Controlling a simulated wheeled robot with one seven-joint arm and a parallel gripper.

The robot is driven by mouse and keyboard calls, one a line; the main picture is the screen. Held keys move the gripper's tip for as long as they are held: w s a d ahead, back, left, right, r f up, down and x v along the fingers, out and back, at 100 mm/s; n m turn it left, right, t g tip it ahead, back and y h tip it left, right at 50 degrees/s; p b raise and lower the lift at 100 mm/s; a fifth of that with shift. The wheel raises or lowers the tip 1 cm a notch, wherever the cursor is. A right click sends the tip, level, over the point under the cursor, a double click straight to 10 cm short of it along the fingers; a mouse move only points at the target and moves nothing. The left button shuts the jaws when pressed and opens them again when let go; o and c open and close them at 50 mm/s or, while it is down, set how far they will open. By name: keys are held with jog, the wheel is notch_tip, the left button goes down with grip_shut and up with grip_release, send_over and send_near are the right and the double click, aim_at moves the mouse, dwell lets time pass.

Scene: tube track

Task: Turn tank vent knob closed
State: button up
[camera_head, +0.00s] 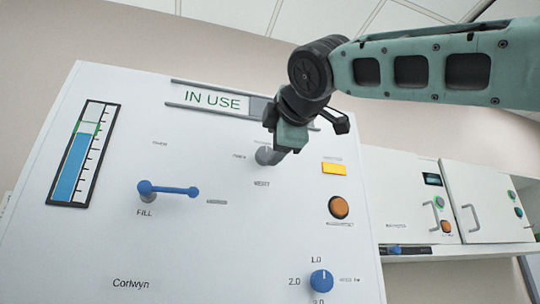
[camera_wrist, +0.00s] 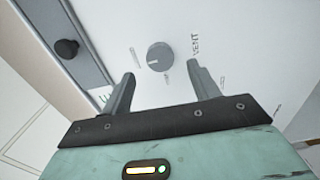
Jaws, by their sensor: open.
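The tank vent knob (camera_head: 266,156) is a round grey dial on the white tank panel (camera_head: 110,250), partly covered by my gripper in the head view. In the wrist view the knob (camera_wrist: 158,56) shows whole, with a short white mark on its rim and the word VENT beside it. My gripper (camera_head: 287,147) is over the panel in front of the knob. In the wrist view my gripper (camera_wrist: 161,70) is open, and the knob appears between and just beyond the two fingertips. I see no contact with it.
An IN USE sign (camera_head: 212,99) sits in a rail above the knob. A blue fill lever (camera_head: 168,189), an orange button (camera_head: 339,207) and a blue dial (camera_head: 321,281) are on the same panel. White cabinets (camera_head: 488,200) stand at the right.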

jog(key=b+v, duration=0.3)
jog(key=v, duration=0.9)
jog(key=shift+s, duration=0.35)
jog(key=shift+d, duration=0.1)
